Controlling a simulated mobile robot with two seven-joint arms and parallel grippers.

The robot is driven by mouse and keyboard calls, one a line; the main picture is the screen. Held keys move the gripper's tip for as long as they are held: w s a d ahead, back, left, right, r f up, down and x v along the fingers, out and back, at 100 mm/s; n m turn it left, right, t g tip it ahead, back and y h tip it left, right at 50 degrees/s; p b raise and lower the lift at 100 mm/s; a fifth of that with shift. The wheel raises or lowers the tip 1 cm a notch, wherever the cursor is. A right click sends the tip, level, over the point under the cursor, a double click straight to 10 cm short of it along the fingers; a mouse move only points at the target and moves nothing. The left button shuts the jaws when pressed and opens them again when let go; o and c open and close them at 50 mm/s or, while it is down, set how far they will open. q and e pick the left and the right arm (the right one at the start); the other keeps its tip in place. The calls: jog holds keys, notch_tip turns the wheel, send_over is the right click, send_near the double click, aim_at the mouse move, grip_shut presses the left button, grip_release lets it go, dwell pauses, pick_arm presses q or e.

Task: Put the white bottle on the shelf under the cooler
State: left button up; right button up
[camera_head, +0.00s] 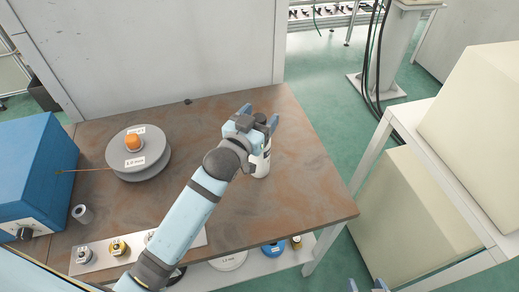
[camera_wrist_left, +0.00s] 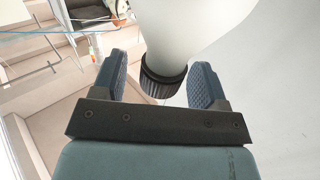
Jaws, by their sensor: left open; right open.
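The white bottle (camera_head: 262,165) stands on the brown tabletop, partly hidden behind my left gripper in the head view. My left gripper (camera_head: 258,121) is open at the bottle's upper part. In the left wrist view the white bottle (camera_wrist_left: 195,28) and its black ribbed cap show between and beyond the two open fingers (camera_wrist_left: 158,82); contact cannot be told. My right gripper (camera_head: 367,287) shows only as open fingertips at the bottom edge, empty. I cannot tell for sure which thing is the cooler; a blue box (camera_head: 38,165) with a knob stands at the table's left.
A grey spool (camera_head: 138,160) and a small roll (camera_head: 83,214) lie on the table (camera_head: 290,190). A lower shelf under it holds a blue round item (camera_head: 273,250). A white rack (camera_head: 408,118) with cream boxes stands at right. Green floor separates them.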

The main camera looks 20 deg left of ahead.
pick_arm(q)
jog(key=shift+r, duration=0.1)
grip_shut()
dwell(0.3)
